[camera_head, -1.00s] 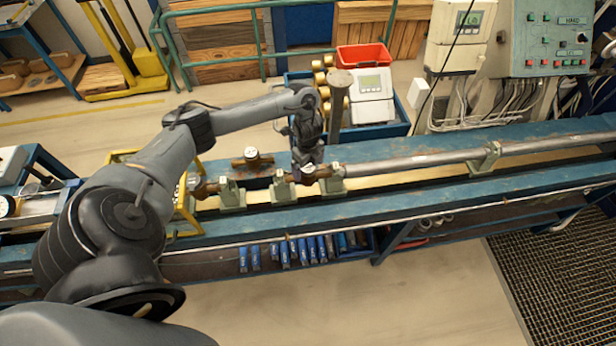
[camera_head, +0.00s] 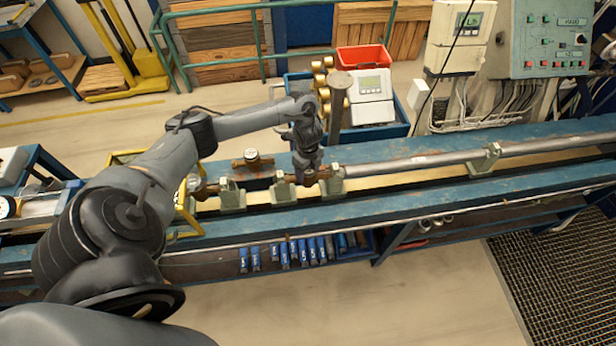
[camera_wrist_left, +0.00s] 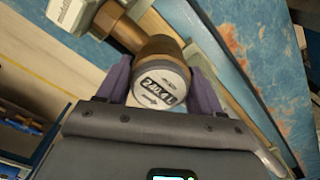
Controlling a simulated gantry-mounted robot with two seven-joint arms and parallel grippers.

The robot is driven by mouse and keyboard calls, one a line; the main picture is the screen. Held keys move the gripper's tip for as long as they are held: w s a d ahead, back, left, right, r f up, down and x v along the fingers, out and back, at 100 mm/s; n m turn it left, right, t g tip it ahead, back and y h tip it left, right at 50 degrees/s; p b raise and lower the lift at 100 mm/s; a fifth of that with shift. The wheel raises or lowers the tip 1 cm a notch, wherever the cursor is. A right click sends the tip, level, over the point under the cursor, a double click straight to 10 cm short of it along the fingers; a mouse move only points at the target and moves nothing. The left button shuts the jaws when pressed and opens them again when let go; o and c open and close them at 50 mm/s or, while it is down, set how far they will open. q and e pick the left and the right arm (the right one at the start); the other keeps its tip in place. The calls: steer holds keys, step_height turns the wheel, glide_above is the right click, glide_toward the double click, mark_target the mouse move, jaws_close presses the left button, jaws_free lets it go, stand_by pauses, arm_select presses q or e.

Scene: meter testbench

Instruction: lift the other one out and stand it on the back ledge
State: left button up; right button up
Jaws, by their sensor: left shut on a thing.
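A brass meter with a round white face (camera_wrist_left: 162,85) is between the fingers of my left gripper (camera_wrist_left: 160,76) in the left wrist view. In the head view, my left gripper (camera_head: 307,178) points down over the bench rail, between two green cradle blocks (camera_head: 282,190) (camera_head: 332,184). It mostly hides this meter there. The meter's brass pipe end is close to a block; I cannot tell whether it is clear of its seat. Another brass meter (camera_head: 253,160) stands on the blue back ledge (camera_head: 400,148), left of the gripper. My right gripper is not in view.
A long grey pipe (camera_head: 410,162) runs right from the cradles along the rail. A grey post (camera_head: 338,105) stands just behind my gripper. A yellow frame (camera_head: 187,205) is at the left. A red bin (camera_head: 363,57) sits behind the bench. The ledge further right is clear.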

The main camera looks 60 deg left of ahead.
arm_select(q)
steer(key=shift+r, duration=0.1)
steer(key=shift+c, duration=0.8)
